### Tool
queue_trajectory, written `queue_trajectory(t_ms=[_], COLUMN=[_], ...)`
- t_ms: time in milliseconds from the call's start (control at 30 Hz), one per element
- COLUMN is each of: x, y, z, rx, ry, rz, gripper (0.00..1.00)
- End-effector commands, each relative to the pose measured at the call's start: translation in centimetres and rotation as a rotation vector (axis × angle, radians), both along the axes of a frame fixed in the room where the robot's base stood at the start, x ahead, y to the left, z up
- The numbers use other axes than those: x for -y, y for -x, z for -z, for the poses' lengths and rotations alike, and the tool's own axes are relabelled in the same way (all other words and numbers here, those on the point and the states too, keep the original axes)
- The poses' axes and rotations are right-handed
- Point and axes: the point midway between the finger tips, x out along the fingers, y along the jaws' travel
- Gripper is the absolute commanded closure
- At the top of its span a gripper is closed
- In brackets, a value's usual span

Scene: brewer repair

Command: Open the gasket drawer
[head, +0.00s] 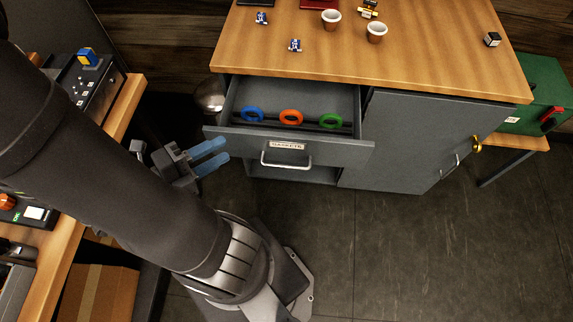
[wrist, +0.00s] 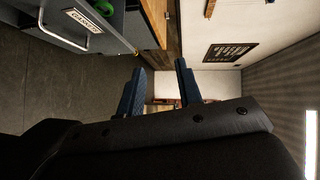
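The gasket drawer (head: 340,150) of the grey cabinet stands pulled out, its inside showing. A blue ring (head: 253,114), an orange ring (head: 291,117) and a green ring (head: 331,121) sit in it in a row. Its front has a label reading GASKETS (head: 287,146) and a light bar handle (head: 286,163). The handle also shows at the upper left of the wrist view (wrist: 62,30). My gripper (head: 222,151) is left of the handle and apart from it. Its two blue fingers (wrist: 160,68) are spread with nothing between them.
The cabinet's wooden top (head: 400,58) holds two cups, small parts and a dark-and-white cube (head: 492,39). A closed cabinet door (head: 400,145) is right of the drawer. A bench with devices (head: 95,80) stands at the left. The floor before the cabinet is clear.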

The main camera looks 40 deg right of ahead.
Motion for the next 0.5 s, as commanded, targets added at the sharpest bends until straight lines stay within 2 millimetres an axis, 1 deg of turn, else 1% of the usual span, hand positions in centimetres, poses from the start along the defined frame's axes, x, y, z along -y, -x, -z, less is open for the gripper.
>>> queue_trajectory(t_ms=[200,500], x=[0.0,2.7], y=[0.0,-3.0], z=[-2.8,1.9], rx=[0.007,0.156], ry=[-0.004,-0.224], rz=[0.0,0.062], gripper=[0.67,0.67])
